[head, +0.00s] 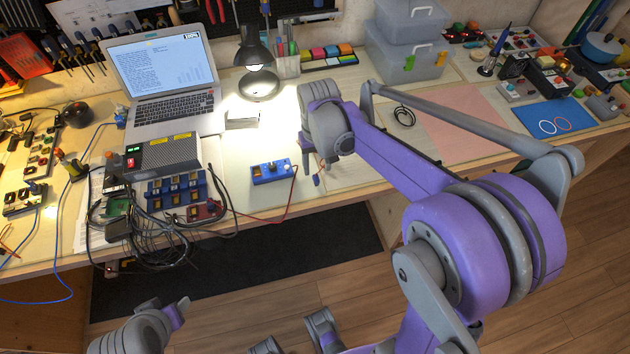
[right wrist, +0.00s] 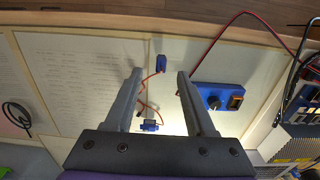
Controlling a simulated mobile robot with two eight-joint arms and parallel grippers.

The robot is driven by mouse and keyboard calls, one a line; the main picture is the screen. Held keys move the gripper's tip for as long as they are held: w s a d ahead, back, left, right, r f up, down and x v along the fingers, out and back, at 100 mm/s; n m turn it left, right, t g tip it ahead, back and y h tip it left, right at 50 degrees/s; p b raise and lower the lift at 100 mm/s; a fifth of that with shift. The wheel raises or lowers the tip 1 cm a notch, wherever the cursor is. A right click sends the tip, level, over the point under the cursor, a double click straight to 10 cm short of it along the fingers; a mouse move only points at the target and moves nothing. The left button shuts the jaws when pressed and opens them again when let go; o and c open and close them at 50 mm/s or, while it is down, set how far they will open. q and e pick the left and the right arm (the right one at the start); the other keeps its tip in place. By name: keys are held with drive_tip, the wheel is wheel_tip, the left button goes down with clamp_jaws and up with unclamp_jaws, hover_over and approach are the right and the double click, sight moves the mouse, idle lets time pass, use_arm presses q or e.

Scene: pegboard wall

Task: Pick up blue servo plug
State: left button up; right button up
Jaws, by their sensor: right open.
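In the right wrist view a small blue plug (right wrist: 160,62) with a red wire lies on the table, between my right gripper's (right wrist: 160,75) fingertips in the picture. A second small blue piece (right wrist: 149,126) lies at the wire's other end, deeper between the fingers. I cannot tell for sure which is the servo plug. In the head view a small blue piece (head: 316,180) shows just below my right gripper (head: 307,150), near the table's front edge. The right gripper is open and empty, above the table.
A blue box with a knob (head: 271,171) and a red wire sits left of the right gripper. The laptop (head: 160,85), desk lamp (head: 256,60) and a tangle of black cables (head: 165,240) lie farther left.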

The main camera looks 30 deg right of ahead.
sight(316, 177)
drive_tip(key=shift+w+a+f, duration=0.1)
drive_tip(key=shift+w+f, duration=0.05)
drive_tip(key=shift+f, duration=1.25)
drive_tip(key=shift+w+f, duration=0.1)
drive_tip(key=shift+f, duration=1.25)
clamp_jaws()
